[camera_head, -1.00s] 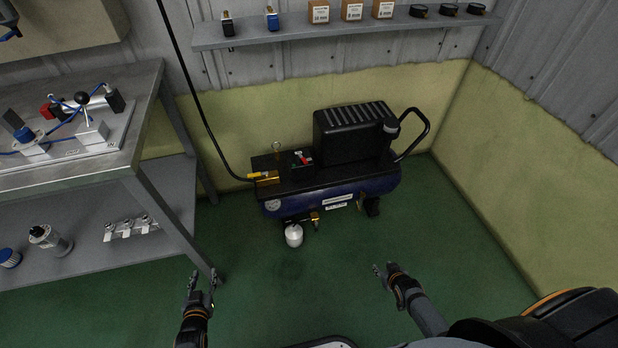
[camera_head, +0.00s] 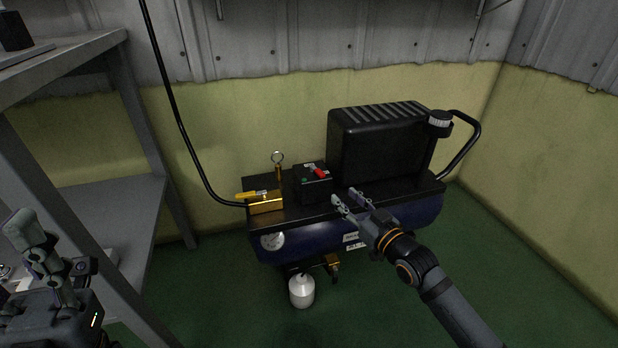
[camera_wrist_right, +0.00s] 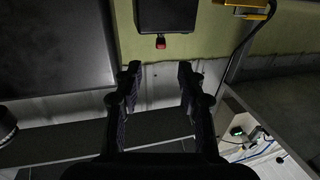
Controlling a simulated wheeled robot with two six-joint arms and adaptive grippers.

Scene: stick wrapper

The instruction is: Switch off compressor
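The compressor has a dark blue tank (camera_head: 400,215) with a black top plate and a large black ribbed cover (camera_head: 380,145). A small black switch box (camera_head: 313,188) stands on the plate left of the cover. Its red switch (camera_head: 320,173) is on top and also shows in the right wrist view (camera_wrist_right: 160,42). My right gripper (camera_head: 348,200) is open and empty, just in front and to the right of the switch box, apart from it. In the right wrist view its fingers (camera_wrist_right: 158,80) are spread. My left gripper (camera_head: 55,245) is at the lower left, fingers apart and empty.
A brass valve with a yellow lever (camera_head: 265,202) and a black hose (camera_head: 185,130) sit left of the switch box. A ring-topped fitting (camera_head: 278,165) stands behind. A grey shelf unit (camera_head: 110,215) is at the left. The green floor at right is clear.

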